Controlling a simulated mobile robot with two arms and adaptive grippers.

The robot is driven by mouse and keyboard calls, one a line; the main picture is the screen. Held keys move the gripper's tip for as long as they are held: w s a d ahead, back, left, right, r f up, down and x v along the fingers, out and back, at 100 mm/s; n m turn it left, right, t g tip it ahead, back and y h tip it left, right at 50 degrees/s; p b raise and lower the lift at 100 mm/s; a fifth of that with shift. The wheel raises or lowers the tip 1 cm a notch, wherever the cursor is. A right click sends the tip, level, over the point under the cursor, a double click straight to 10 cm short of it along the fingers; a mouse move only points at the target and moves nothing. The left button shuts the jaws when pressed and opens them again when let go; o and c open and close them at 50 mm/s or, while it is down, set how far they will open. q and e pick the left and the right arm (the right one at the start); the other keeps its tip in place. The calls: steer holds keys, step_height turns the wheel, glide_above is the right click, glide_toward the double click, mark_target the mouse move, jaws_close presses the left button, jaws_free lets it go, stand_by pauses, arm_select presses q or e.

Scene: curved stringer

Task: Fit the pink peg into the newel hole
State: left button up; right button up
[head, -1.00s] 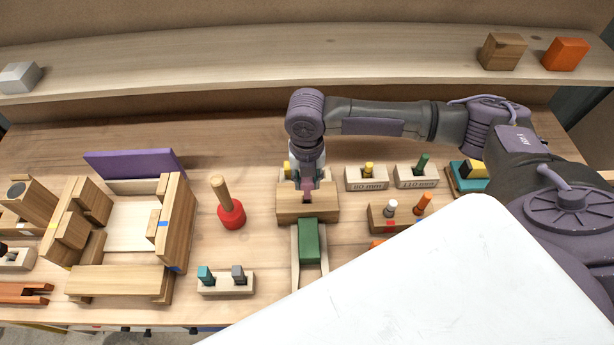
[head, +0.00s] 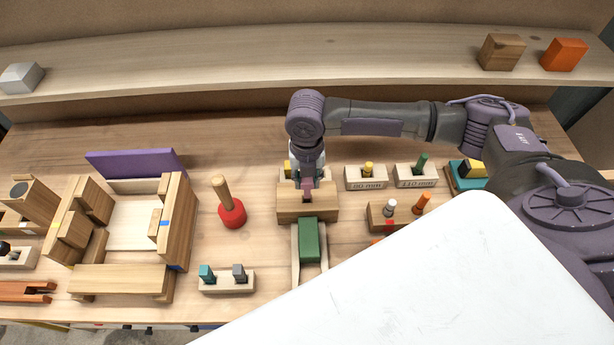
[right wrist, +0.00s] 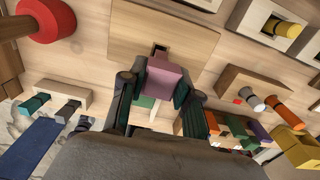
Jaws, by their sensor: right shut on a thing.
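My right gripper (head: 308,182) is shut on the pink peg (head: 307,189), directly over the wooden newel block (head: 296,210) in the middle of the bench. In the right wrist view the pink peg (right wrist: 166,78) sits between the two dark fingers (right wrist: 160,95). A dark square hole (right wrist: 160,48) shows in the newel block (right wrist: 195,38) just beyond the peg's edge. The peg looks above the block and offset from the hole, not in it. The part of the hole nearest the peg is hidden. My left gripper is not in view.
A green block (head: 309,240) in a pale wooden holder stands in front of the newel block. A red-headed mallet (head: 231,213) is to the left. Peg racks (head: 366,183) stand behind and right, another (head: 228,287) front left. A wooden frame assembly (head: 175,225) fills the left.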

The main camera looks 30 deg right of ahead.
mark_target(307, 197)
stand_by(0.4)
steer(key=shift+p, duration=0.45)
steer(key=shift+f+b, duration=1)
steer(key=shift+f, duration=1.3)
steer(key=o, duration=1)
steer(key=shift+o, duration=0.2)
steer(key=shift+r, duration=0.1)
step_height(307, 197, up, 12)
